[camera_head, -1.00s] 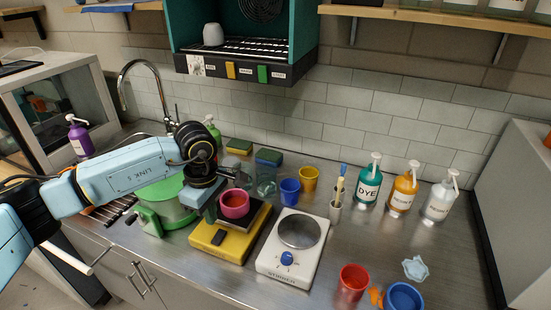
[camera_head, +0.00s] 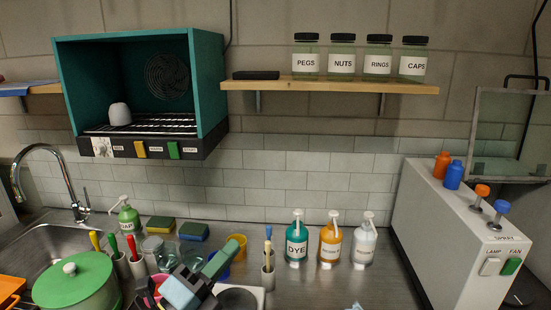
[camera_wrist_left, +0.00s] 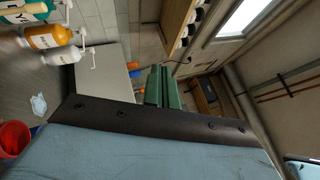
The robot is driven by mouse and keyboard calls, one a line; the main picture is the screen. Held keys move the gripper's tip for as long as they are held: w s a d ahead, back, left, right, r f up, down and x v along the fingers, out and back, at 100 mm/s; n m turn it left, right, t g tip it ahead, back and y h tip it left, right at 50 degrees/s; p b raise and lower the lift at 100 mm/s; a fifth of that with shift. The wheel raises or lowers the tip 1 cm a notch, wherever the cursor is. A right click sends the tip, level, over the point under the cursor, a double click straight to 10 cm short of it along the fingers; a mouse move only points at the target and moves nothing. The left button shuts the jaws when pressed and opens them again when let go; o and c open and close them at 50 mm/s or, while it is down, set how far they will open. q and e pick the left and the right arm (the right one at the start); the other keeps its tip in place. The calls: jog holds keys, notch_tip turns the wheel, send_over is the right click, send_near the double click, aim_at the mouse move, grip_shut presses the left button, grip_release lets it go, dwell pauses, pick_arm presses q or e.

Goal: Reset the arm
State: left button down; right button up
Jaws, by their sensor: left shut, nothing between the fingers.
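My left gripper (camera_head: 222,258) shows at the bottom middle of the head view, with its light blue wrist part below it. Its green-grey fingers point up and away, near the yellow cup (camera_head: 238,246), and are shut with nothing between them. The same fingers show in the left wrist view (camera_wrist_left: 163,88), close together. The rest of the left arm is mostly below the head view's edge. My right gripper is in neither view.
A green pot (camera_head: 75,282) stands at left by the sink. Dye (camera_head: 296,240), orange (camera_head: 330,242) and white (camera_head: 364,242) pump bottles stand behind right. A white box with switches (camera_head: 465,235) bounds the right. A teal cabinet (camera_head: 140,90) hangs above. A red cup (camera_wrist_left: 14,138) shows in the wrist view.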

pick_arm(q)
jog(key=s+a+f+n+g+y, duration=0.3)
jog(key=a+f+n+y, duration=1)
jog(key=n, duration=0.6)
jog(key=s+f+n+g, duration=0.4)
jog(key=s+f+g, duration=0.25)
jog(key=s, duration=0.35)
jog(key=s+f+n+g, duration=0.45)
jog(key=s+f, duration=0.35)
jog(key=s, duration=0.2)
notch_tip(320, 180, down, 26)
jog(key=s+m+g+b, duration=0.1)
jog(key=s+b, duration=0.1)
jog(key=b, duration=0.1)
jog(key=s+a+f+b, duration=0.1)
jog(key=s+a+f, duration=0.1)
jog(key=s+f, duration=0.6)
jog(key=s+a+f+g+b, duration=0.1)
jog(key=s+f, duration=0.7)
jog(key=f, duration=0.1)
jog(key=shift+a+f+y, duration=0.2)
jog(key=shift+a+y, duration=0.1)
jog(key=shift+a, duration=0.05)
jog(key=shift+m, duration=0.25)
